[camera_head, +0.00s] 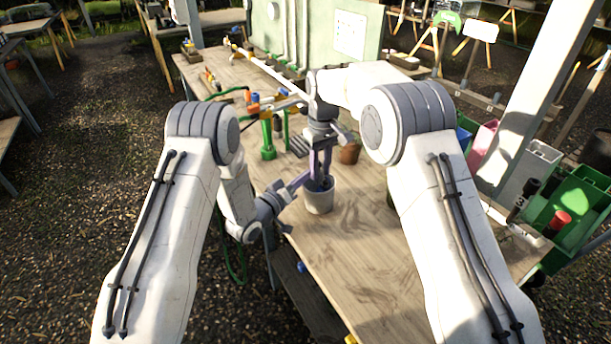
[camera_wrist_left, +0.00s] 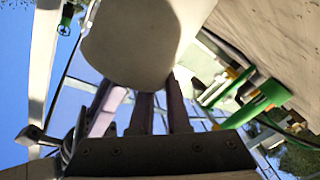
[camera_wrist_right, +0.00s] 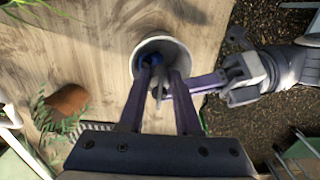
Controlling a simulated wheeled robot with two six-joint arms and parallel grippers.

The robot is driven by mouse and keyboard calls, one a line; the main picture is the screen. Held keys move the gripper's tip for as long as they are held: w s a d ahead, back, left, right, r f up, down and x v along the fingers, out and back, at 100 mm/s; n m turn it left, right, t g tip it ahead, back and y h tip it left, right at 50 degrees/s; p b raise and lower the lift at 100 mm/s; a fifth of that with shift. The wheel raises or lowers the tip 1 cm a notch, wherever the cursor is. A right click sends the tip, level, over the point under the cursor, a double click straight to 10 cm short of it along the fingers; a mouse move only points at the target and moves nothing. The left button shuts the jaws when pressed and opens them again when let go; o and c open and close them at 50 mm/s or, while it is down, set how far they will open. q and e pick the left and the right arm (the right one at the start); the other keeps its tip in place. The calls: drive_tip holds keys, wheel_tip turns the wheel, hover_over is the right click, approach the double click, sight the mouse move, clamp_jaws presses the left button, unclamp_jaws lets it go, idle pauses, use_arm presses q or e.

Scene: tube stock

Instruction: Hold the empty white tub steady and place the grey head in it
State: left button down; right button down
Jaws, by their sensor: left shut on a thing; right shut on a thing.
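The white tub (camera_head: 319,201) stands upright on the wooden table near its left edge; it also shows in the right wrist view (camera_wrist_right: 180,48) and fills the top of the left wrist view (camera_wrist_left: 140,45). My left gripper (camera_head: 302,181) is shut on the tub's rim from the left side. My right gripper (camera_head: 320,178) points down over the tub, its fingertips at the mouth. It is shut on the grey head (camera_wrist_right: 158,82), which is mostly hidden between the fingers. A small blue patch shows inside the tub; I cannot tell what it belongs to.
A terracotta pot (camera_head: 350,153) with a plant stands behind the tub. A green stand (camera_head: 268,140) is farther back on the left. A pink bin (camera_head: 482,142), a white bin (camera_head: 535,165) and a green crate (camera_head: 580,205) stand at the right. The table front is mostly clear.

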use_arm(q)
drive_tip(key=shift+s+f, duration=0.2)
drive_tip(key=shift+f, duration=0.35)
use_arm(e)
drive_tip(key=c, duration=0.5)
unclamp_jaws()
wheel_tip(320, 180, up, 12)
use_arm(q)
drive_tip(key=c, duration=0.8)
unclamp_jaws()
drive_tip(key=shift+w+r, duration=0.1)
drive_tip(key=shift+w+r, duration=0.1)
drive_tip(key=shift+r, duration=0.05)
